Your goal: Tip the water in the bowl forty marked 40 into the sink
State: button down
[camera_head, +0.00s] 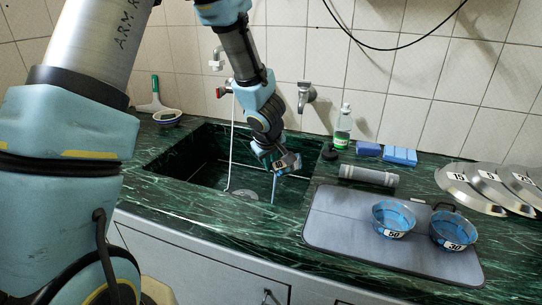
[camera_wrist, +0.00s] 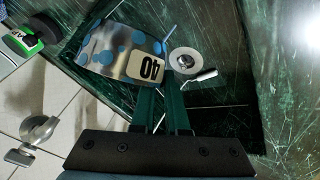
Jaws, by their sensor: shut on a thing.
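The bowl marked 40 (camera_wrist: 112,48), silvery with blue dots, is in the wrist view with its label upside down. My gripper (camera_wrist: 165,115) is shut on its wall near the label. In the head view my gripper (camera_head: 280,160) hangs over the right part of the dark green sink (camera_head: 185,150), and only a small part of the bowl (camera_head: 291,163) shows there. The bowl looks tilted. A thin blue streak (camera_head: 274,188) runs down below it into the sink, and a short blue streak shows beside it in the wrist view. The bowl's inside is hidden.
Bowls marked 50 (camera_head: 393,219) and 30 (camera_head: 453,230) stand on a grey board (camera_head: 335,225) at right. A tap (camera_head: 305,95) juts above the sink.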

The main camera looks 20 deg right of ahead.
jog(key=shift+w+r+g+p, duration=0.15)
jog(key=shift+g+p, duration=0.4)
jog(key=shift+p, duration=1.7)
jog(key=shift+w+f+g+p, duration=0.15)
jog(key=shift+g+p, duration=0.4)
jog(key=shift+p, duration=1.7)
jog(key=shift+p, duration=0.35)
jog(key=shift+w+d+f+g+p, duration=0.15)
jog(key=shift+g+p, duration=0.15)
jog(key=shift+p, duration=0.5)
jog(key=shift+w+g+p, duration=0.15)
jog(key=shift+g+p, duration=0.15)
jog(key=shift+p, duration=0.4)
jog(key=shift+w+f+n+b, duration=0.2)
jog(key=shift+f+n+b, duration=0.15)
jog(key=shift+b, duration=0.2)
jog(key=shift+w+g+b, duration=0.1)
jog(key=shift+g+b, duration=0.2)
jog(key=shift+g, duration=0.2)
jog(key=g, duration=0.2)
jog(key=w+g, duration=0.1)
jog(key=g, duration=0.1)
jog(key=w+f+n+g, duration=0.1)
jog(key=g, duration=0.1)
jog(key=shift+w+a+h, duration=0.25)
jog(key=shift+h, duration=0.05)
